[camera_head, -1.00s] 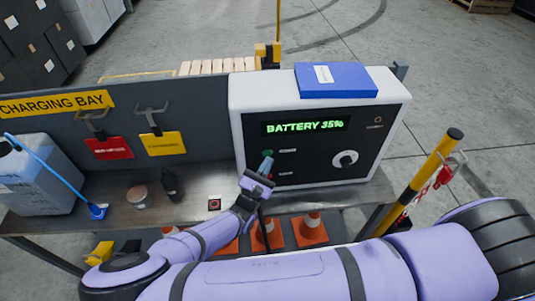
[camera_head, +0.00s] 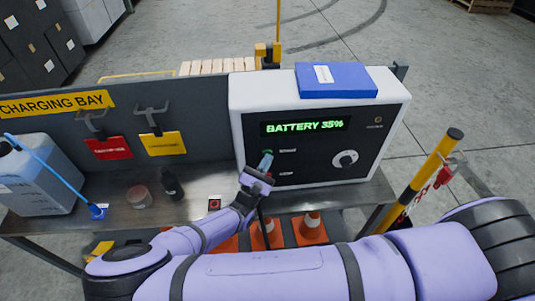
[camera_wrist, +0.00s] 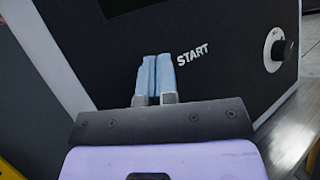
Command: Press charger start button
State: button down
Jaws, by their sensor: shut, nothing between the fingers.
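The charger (camera_head: 240,115) is a white box with a black front panel, standing on the grey bench. Its green display (camera_head: 305,126) reads "BATTERY 35%". In the wrist view the label START (camera_wrist: 192,54) shows on the panel, just right of my fingertips. My gripper (camera_head: 266,161) is shut and empty, its blue fingers pointing at the panel's left part. In the wrist view the closed fingers (camera_wrist: 156,75) cover the spot left of START, so the start button is hidden there. In the head view a bit of green shows at the fingertips. I cannot tell whether the tips touch it.
A blue binder-like box (camera_head: 336,80) lies on the charger. A red button box (camera_head: 214,203), a dark bottle (camera_head: 172,185) and a jerrycan (camera_head: 38,180) stand on the bench. A yellow-black post (camera_head: 425,170) is at right.

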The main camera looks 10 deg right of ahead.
jog(key=shift+w, duration=0.25)
jog(key=shift+s, duration=0.2)
dwell(0.4)
jog(key=shift+s, duration=0.6)
jog(key=shift+s, duration=0.1)
jog(key=s, duration=0.5)
jog(key=shift+w, duration=0.1)
dwell(0.5)
